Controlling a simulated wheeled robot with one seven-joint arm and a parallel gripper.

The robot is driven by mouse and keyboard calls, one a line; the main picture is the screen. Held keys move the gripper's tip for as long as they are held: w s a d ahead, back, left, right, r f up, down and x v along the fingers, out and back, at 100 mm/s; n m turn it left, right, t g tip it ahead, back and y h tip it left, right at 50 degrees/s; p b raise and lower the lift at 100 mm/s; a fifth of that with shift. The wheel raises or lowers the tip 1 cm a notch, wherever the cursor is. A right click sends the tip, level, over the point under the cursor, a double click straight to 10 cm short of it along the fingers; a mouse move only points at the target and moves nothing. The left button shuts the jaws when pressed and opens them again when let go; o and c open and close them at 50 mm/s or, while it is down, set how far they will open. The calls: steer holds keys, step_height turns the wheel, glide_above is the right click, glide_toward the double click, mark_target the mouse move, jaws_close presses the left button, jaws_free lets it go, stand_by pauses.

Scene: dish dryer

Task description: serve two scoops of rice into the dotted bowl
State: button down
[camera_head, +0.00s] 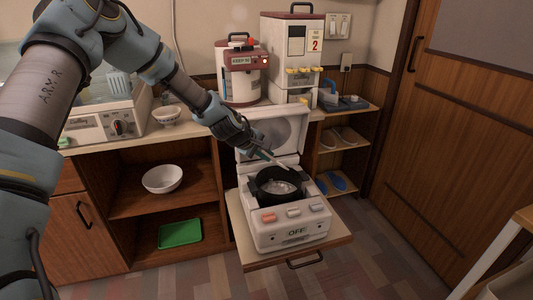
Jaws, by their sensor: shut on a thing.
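The rice cooker (290,235) stands on a pulled-out shelf with its lid (272,130) raised. Its dark inner pot (262,196) holds some white rice (281,188). My gripper (258,150) reaches down from the upper left in front of the lid, just above the pot. It is shut on a pale, slim utensil that looks like a rice paddle (283,164); its tip is over the pot's back rim. A small bowl with marks on its side, probably the dotted bowl (166,117), stands upright on the counter to the left. Its inside is too small to read clearly.
A plain white bowl (162,179) sits on the open shelf below, above a green tray (180,233). A dish dryer (105,122) is left of the marked bowl. Two dispensers (242,75) (291,55) stand behind the cooker. Floor is free in front.

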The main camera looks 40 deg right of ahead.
steer(key=shift+s+a+f+b, duration=0.15)
steer(key=shift+f+b, duration=2.3)
steer(key=shift+f, duration=1.35)
steer(key=shift+a+f+b, duration=0.15)
steer(key=shift+f+b, duration=2.25)
steer(key=shift+f, duration=1.4)
step_height(320, 180, up, 15)
steer(key=p, duration=0.9)
glide_above(266, 191)
steer(key=w+d, duration=0.1)
steer(key=shift+w, duration=0.15)
steer(key=shift+f+b, duration=0.2)
steer(key=shift+b, duration=0.45)
steer(key=shift+r+t+h+b, duration=0.3)
steer(key=shift+h+b, duration=1.1)
steer(key=shift+b, duration=2.15)
steer(key=shift+r+t+h+b, duration=0.1)
steer(key=shift+r+h+b, duration=0.3)
steer(key=shift+h+b, duration=2.1)
